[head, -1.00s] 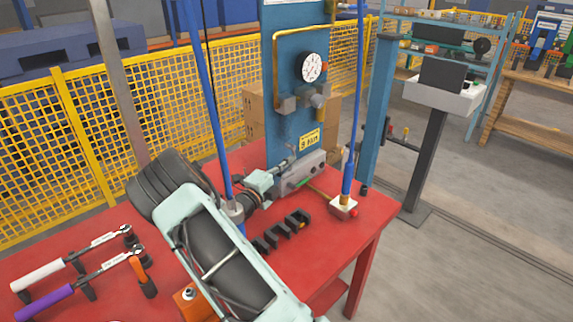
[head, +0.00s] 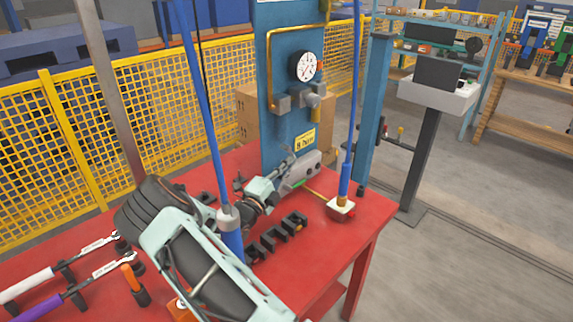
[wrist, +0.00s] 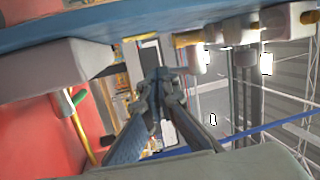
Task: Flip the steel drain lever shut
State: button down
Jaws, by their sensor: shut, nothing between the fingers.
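My gripper (head: 287,161) is at the foot of the blue panel, beside a grey block (head: 309,165) fixed there. The wrist view shows its two fingers (wrist: 160,84) together, with nothing between them. The grey block also shows at the left of the wrist view (wrist: 48,68), apart from the fingertips. A green-tipped part (head: 297,184) sits below the block; in the wrist view it is at the left (wrist: 78,98). I cannot clearly pick out the steel drain lever. Its position is too small or hidden by my gripper to tell.
The blue panel (head: 290,140) carries a gauge (head: 306,66), a valve fitting (head: 308,97) and brass pipe. A black slotted holder (head: 277,237) lies in front. Torque wrenches (head: 88,274) lie at left.

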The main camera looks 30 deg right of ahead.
jog(key=shift+w+d+p, duration=0.2)
jog(key=shift+d+p, duration=0.1)
jog(key=shift+d, duration=0.25)
jog(key=shift+w+d+p, duration=0.2)
jog(key=shift+d+p, duration=0.05)
jog(key=shift+d, duration=0.25)
dwell(0.5)
dwell(0.9)
jog(key=v, duration=1.2)
